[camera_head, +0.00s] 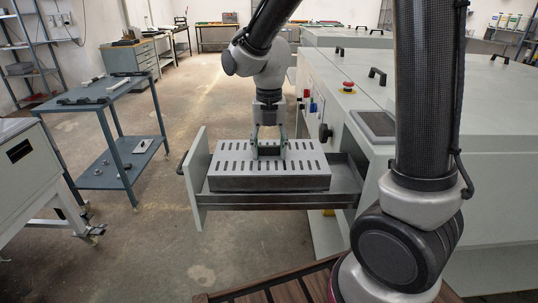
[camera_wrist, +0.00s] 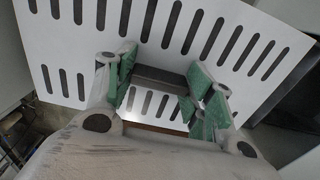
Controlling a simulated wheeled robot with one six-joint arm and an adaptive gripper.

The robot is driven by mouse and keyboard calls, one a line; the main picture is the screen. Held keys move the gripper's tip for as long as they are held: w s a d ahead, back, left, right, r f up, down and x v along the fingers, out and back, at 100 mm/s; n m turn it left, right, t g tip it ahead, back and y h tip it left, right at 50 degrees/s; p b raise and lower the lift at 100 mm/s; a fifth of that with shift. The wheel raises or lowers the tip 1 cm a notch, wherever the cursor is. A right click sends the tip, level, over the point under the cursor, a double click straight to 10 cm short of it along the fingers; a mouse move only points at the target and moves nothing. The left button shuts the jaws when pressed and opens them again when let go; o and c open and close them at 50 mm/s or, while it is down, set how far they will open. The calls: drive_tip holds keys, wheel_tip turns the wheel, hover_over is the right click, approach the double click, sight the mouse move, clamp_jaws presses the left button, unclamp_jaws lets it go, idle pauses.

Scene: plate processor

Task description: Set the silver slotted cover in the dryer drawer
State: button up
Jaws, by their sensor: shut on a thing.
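The silver slotted cover (camera_head: 230,174) is a flat box-like plate with rows of dark slots and a raised handle in its middle. It sits over the pulled-out dryer drawer (camera_head: 285,201), about level; I cannot tell whether it rests on the drawer or hangs just above it. My gripper (camera_head: 268,151) points down at the cover's middle, shut on its handle. In the wrist view, the green-padded fingers of my gripper (camera_wrist: 165,88) stand at both ends of the dark handle (camera_wrist: 160,79). The slotted top of the cover (camera_wrist: 200,30) fills much of that view.
The drawer's pale front panel (camera_head: 196,180) stands at its left end. The grey machine (camera_head: 335,110) with a red button (camera_head: 348,86) is on the right. A blue table (camera_head: 108,95) with loose parts stands at the left. Floor is free between table and drawer.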

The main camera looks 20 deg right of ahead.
drive_tip(key=shift+f, duration=1.1)
drive_tip(key=shift+f, duration=0.1)
drive_tip(key=shift+f, duration=0.25)
drive_tip(key=o, duration=1.3)
drive_tip(key=shift+o, duration=0.2)
